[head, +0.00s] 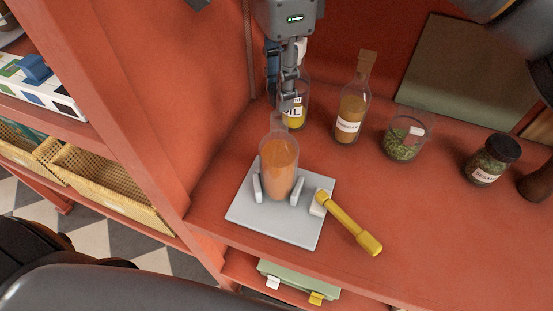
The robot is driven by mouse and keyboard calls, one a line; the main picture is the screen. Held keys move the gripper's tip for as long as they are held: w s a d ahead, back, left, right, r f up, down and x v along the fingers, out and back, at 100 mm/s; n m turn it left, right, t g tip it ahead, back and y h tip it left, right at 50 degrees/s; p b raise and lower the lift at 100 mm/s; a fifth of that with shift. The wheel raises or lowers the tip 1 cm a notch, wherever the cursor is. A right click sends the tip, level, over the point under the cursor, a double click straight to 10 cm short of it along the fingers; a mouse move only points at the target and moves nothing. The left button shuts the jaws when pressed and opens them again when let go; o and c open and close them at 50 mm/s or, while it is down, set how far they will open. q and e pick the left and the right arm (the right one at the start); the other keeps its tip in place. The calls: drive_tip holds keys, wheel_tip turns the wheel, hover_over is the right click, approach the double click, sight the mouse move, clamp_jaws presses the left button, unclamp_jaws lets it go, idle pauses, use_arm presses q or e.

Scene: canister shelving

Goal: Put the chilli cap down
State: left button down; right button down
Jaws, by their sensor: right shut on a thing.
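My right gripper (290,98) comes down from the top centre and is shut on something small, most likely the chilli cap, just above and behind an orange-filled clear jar. The cap is mostly hidden by the fingers and hard to make out. The jar (279,168) stands upright between two white jaws (297,191) on a pale square plate (246,218). A yellow-handled lever (350,224) sits at the plate's right edge. My left gripper is not in view.
Behind the gripper stands an oil bottle (297,115), partly hidden. To its right are a tall corked-looking bottle (350,108), an open glass of green bits (402,145) and a dark-lidded jar (491,162). The red shelf (425,225) is clear at front right.

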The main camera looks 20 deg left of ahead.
drive_tip(key=shift+r, duration=0.5)
drive_tip(key=shift+d, duration=0.1)
